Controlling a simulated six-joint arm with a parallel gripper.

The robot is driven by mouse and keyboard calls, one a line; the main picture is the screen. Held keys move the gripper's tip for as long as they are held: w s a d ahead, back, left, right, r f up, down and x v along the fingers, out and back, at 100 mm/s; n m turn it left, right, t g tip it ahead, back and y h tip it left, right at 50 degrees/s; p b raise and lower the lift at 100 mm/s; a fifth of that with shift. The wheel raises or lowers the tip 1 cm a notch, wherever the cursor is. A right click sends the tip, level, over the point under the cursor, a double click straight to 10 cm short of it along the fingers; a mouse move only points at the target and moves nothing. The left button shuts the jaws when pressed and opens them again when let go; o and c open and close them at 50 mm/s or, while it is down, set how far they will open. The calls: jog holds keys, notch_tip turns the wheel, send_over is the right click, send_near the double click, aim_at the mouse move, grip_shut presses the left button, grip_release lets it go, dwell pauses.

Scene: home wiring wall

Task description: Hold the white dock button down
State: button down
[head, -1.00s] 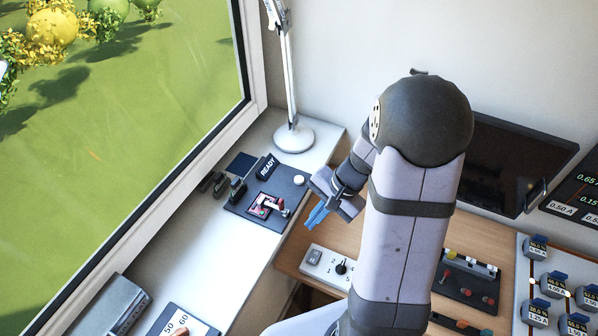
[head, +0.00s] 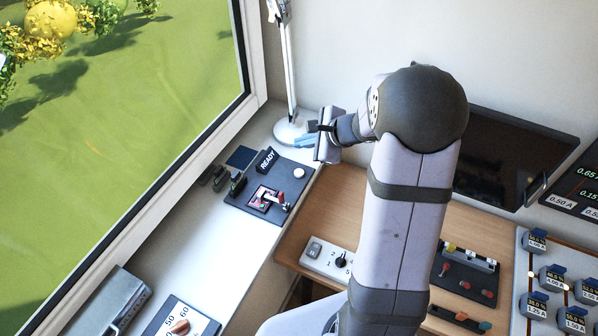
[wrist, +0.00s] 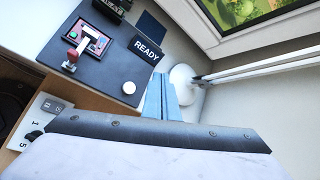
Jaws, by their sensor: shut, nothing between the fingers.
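The white dock button (head: 299,173) is a small round cap near the right edge of a dark grey dock panel (head: 250,207). It also shows in the wrist view (wrist: 128,87), left of the blue fingers. The panel carries a black READY sign (head: 267,160) and a red-handled lever (head: 277,199) in a framed plate. My gripper (head: 303,141) has light blue fingers, shut and empty. In the head view it is just above and behind the button, in front of the lamp base. In the wrist view the fingers (wrist: 160,97) are apart from the button in the picture; their height above it is unclear.
A white lamp base (head: 293,132) with a thin upright arm stands behind the panel. The window frame (head: 251,103) runs along the left. A white dial plate (head: 333,260) lies on the wooden desk, and a dark screen (head: 510,160) is at the right.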

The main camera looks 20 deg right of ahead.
jog(key=shift+f, duration=0.1)
jog(key=b, duration=0.6)
send_over(302, 174)
notch_tip(302, 174, down, 7)
jog(key=shift+s+f, duration=0.1)
jog(key=shift+s, duration=0.05)
jog(key=shift+f+b, duration=0.7)
jog(key=shift+b, duration=0.05)
jog(key=shift+f+b, duration=0.9)
jog(key=shift+b, duration=0.2)
dwell(4.9)
